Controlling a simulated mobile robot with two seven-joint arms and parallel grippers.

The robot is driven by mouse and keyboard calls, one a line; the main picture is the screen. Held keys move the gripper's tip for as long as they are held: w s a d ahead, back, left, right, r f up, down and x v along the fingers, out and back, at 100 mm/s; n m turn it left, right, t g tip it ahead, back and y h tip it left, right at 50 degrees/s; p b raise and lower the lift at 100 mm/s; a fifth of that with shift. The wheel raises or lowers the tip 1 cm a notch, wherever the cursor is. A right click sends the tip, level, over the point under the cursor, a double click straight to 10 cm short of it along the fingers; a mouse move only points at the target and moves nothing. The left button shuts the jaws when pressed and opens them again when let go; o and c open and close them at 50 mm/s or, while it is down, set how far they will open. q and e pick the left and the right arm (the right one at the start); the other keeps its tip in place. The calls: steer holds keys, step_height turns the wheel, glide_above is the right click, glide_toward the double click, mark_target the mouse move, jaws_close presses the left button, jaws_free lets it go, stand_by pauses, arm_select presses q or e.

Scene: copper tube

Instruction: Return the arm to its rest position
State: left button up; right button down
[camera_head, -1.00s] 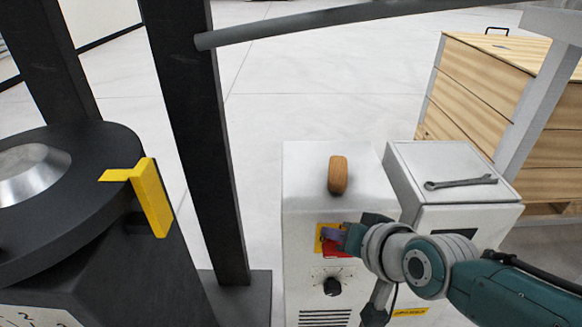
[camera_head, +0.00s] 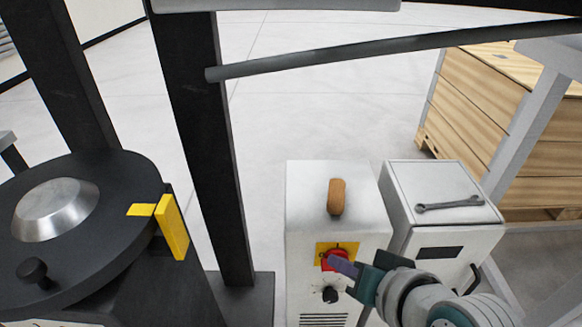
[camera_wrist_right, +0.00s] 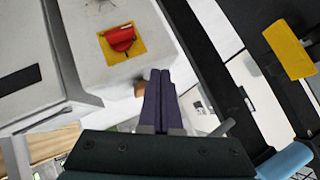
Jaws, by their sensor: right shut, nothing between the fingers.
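My right arm comes in from the bottom right of the head view. Its right gripper (camera_head: 343,266) is shut and empty, with purple fingers pointing up and left beside a red rotary knob (camera_head: 336,258) on a yellow plate. In the right wrist view the closed fingers (camera_wrist_right: 160,78) lie together, and the red knob (camera_wrist_right: 121,39) is apart from them, up and to the left. My left gripper is in neither view.
A grey-white cabinet (camera_head: 312,205) carries a wooden handle (camera_head: 336,197) and a black knob (camera_head: 330,294). Beside it, a second cabinet (camera_head: 415,183) has a wrench (camera_head: 450,204) on top. A dark post (camera_head: 205,140) and a round black machine (camera_head: 100,250) stand left. A wooden crate (camera_head: 470,110) stands right.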

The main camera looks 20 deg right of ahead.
steer(key=s+d+r+n+g+p, duration=0.1)
steer(key=s+r+n+g+p, duration=0.15)
steer(key=s+r+p, duration=0.65)
steer(key=s+d+r+n+g+h+p, duration=0.1)
steer(key=s+r+n+g+p, duration=0.2)
steer(key=r, duration=0.9)
steer(key=s+r+n+g+p, duration=0.1)
steer(key=s+r+n+p, duration=0.1)
steer(key=s+r+p, duration=0.75)
step_height(320, 180, up, 39)
steer(key=w+p, duration=0.3)
steer(key=p, duration=3.2)
steer(key=shift+d+f+p, duration=0.15)
steer(key=shift+f+p, duration=0.05)
steer(key=shift+p, duration=0.15)
